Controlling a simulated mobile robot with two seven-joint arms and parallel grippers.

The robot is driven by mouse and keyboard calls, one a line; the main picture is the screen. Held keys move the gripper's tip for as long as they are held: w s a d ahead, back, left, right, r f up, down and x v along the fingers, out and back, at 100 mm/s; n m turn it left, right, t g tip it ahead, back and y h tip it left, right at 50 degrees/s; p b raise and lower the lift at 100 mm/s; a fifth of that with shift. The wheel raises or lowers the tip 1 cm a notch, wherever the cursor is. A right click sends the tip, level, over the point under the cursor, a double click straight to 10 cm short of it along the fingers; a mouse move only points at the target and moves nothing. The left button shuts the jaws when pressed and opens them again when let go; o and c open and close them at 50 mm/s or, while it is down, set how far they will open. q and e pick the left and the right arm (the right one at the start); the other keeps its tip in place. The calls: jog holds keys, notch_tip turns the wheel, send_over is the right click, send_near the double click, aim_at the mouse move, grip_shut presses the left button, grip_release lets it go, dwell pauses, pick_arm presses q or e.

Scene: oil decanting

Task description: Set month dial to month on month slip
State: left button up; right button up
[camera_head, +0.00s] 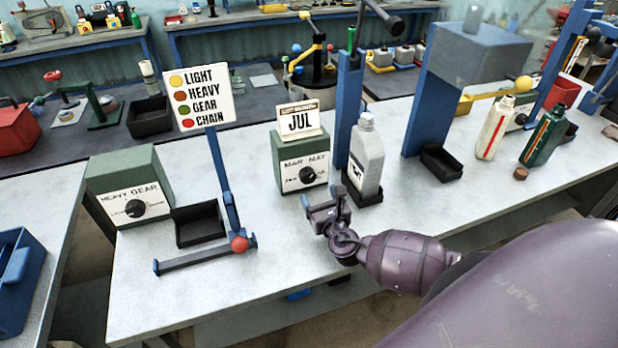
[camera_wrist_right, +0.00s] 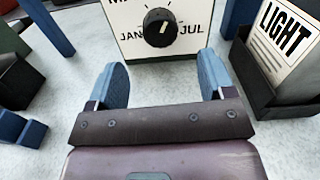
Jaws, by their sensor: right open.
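The month dial (camera_head: 307,175) is a black round knob on the white face of a green box (camera_head: 289,150). The month slip (camera_head: 300,122) stands on top of that box and reads JUL. In the right wrist view the dial (camera_wrist_right: 160,27) is ahead, with JAN at its lower left and JUL at its lower right; its pale pointer mark points roughly up. My right gripper (camera_head: 323,207) is open and empty in front of the box, its blue fingers (camera_wrist_right: 163,84) apart and short of the dial. My left gripper is out of view.
A grey bottle (camera_head: 366,160) stands in a black tray right of the box, close to my gripper; its LIGHT label shows in the wrist view (camera_wrist_right: 286,32). A blue post (camera_head: 346,105) rises behind. Left are an empty black tray (camera_head: 198,223) and a HEAVY GEAR box (camera_head: 127,180).

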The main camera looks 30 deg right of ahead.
aim_at(309, 179)
jog(key=x, duration=0.8)
jog(key=c, duration=0.9)
